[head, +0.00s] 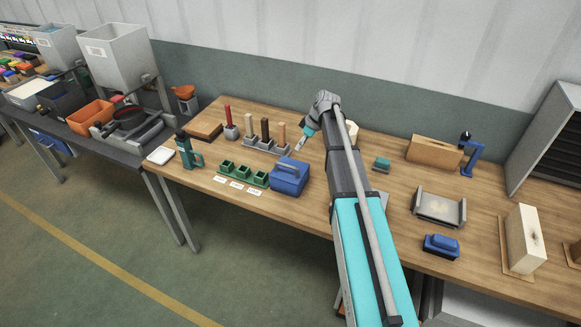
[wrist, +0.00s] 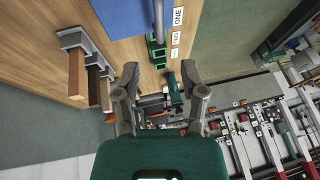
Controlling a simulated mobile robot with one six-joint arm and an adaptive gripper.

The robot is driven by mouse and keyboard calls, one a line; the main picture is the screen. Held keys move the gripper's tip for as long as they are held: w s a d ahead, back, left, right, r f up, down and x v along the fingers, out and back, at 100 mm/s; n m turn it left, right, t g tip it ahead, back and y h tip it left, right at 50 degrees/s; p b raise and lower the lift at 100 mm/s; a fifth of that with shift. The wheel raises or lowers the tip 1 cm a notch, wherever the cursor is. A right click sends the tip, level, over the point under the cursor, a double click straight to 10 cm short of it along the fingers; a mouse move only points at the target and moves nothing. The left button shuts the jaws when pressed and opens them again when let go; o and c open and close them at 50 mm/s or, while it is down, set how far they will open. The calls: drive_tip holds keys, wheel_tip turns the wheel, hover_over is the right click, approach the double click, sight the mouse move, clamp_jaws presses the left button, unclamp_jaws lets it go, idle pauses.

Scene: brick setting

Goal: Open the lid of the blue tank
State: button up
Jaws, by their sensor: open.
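The blue tank (head: 289,180) is a boxy blue container with a grey bar handle (head: 287,166) on top. It stands near the table's front edge, and its lid looks closed. In the wrist view a blue surface (wrist: 122,14), likely the tank, is cut off by the top edge, with a grey bar (wrist: 158,20) at its right. My gripper (head: 299,146) is above the table, behind and above the tank, apart from it. In the wrist view my gripper (wrist: 161,80) has its two fingers spread with nothing held between them.
Upright tool posts (head: 265,135) stand behind. A small teal block (head: 382,164), a grey cradle (head: 439,207) and a blue block (head: 441,246) are at the right.

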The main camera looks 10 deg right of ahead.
drive_tip(key=shift+b+x, duration=4.45)
drive_tip(key=shift+x, duration=0.8)
clamp_jaws()
